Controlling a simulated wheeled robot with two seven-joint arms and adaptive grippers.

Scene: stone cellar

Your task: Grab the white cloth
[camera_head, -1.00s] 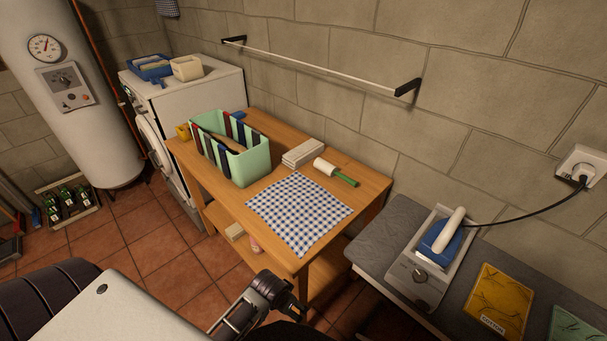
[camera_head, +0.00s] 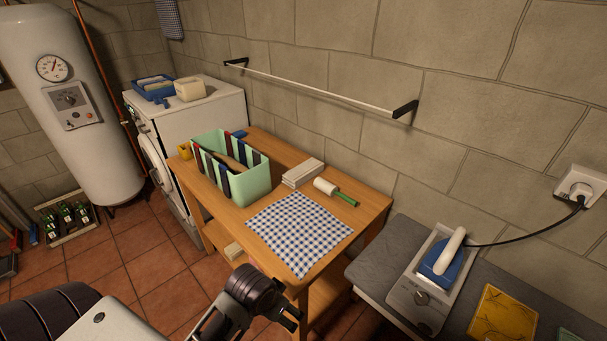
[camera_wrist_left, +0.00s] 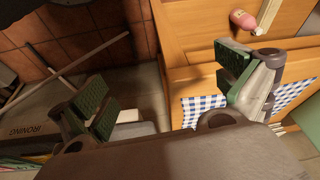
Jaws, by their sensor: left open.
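A folded white stack (camera_head: 303,173), the only plain white cloth-like thing I see, lies at the back of the wooden table (camera_head: 372,207) near the wall. A blue-and-white checked cloth (camera_head: 299,232) lies flat at the table's front; part of it shows in the left wrist view (camera_wrist_left: 203,103). My left gripper (camera_head: 290,318) is open and empty, in front of the table's near edge and apart from both cloths. Its spread green-padded fingers show in the left wrist view (camera_wrist_left: 170,95). My right gripper is not in view.
A mint divided box (camera_head: 258,183) stands left of the white stack, and a lint roller (camera_head: 327,187) lies right of it. A rail (camera_head: 320,92) runs along the wall above. An iron (camera_head: 440,257) stands on the grey surface at right. A pink bottle (camera_wrist_left: 243,20) shows by the table.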

